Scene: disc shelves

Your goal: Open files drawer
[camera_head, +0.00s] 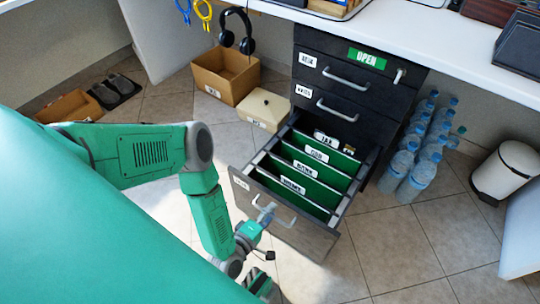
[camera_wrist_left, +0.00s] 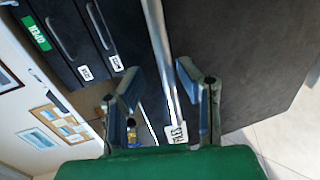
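The files drawer (camera_head: 318,237) is the bottom drawer of the black cabinet (camera_head: 345,60). It stands pulled far out, and green folders (camera_head: 300,180) with white labels show inside. Its handle (camera_head: 287,222) is on the grey front. My left gripper (camera_head: 266,212) is at the left part of this handle; whether it touches is unclear. My right gripper is not in view.
Two shut drawers (camera_head: 335,85) are above, the top one with a green open label (camera_head: 367,58). Water bottles (camera_head: 412,160) stand right of the cabinet, near a white bin (camera_head: 505,172). A cardboard box (camera_head: 226,75) and a cream box (camera_head: 264,108) stand left. Floor in front is clear.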

